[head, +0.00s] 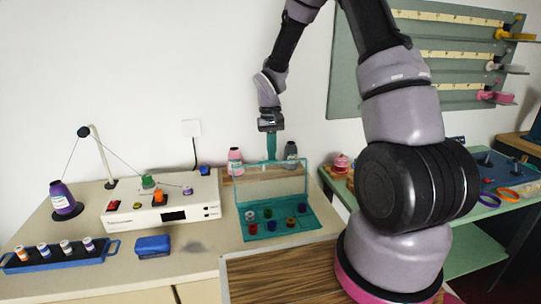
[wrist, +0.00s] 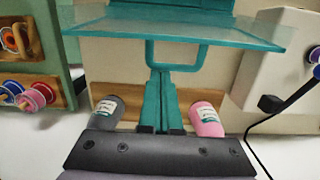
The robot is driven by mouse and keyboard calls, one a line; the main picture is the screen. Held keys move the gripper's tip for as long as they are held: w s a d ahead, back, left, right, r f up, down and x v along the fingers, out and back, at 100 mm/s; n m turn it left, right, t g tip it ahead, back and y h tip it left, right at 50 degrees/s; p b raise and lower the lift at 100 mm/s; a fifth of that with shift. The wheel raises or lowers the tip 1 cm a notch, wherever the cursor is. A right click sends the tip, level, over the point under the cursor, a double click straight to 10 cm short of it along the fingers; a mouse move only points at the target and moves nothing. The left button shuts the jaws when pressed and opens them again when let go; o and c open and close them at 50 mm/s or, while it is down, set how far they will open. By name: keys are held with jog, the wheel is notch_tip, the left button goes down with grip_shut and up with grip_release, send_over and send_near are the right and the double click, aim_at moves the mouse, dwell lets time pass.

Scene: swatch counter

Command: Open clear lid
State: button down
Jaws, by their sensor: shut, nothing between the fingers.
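The clear lid (head: 270,183) has a teal frame and stands raised, roughly upright, over the teal case (head: 292,233) in the head view. Colored bobbins sit in the case. In the wrist view the clear lid (wrist: 175,30) spans the top, with its teal loop handle (wrist: 203,55) hanging toward me. My gripper (head: 271,157) is shut and empty, pointing down at the lid's top edge. In the wrist view my gripper's teal fingers (wrist: 160,75) are together by the lower left part of the handle; I cannot tell whether they touch it.
Behind the lid are a pink spool (head: 235,161) and a grey spool (head: 290,154). A white machine (head: 160,203) stands left of the case. A blue box (head: 153,246) and a spool rack (head: 65,258) are further left. My arm hides part of the right side.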

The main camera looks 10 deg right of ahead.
jog(key=s, duration=0.1)
jog(key=s+r, duration=0.2)
jog(key=shift+s, duration=0.35)
jog(key=s+d+r+m+t, duration=0.15)
jog(key=s+r, duration=0.25)
jog(key=r, duration=0.8)
jog(key=s+d+r+t, duration=0.1)
jog(key=s+r+t, duration=0.15)
jog(key=r, duration=0.85)
jog(key=s+d+r+m+t+y, duration=0.1)
jog(key=s+r+t, duration=0.1)
jog(key=s, duration=0.4)
jog(key=s+d+r+m+t+y, duration=0.1)
jog(key=s+r+t, duration=0.1)
jog(key=s+r, duration=0.2)
jog(key=s, duration=0.3)
jog(key=shift+d+r, duration=0.25)
jog(key=shift+d, duration=0.05)
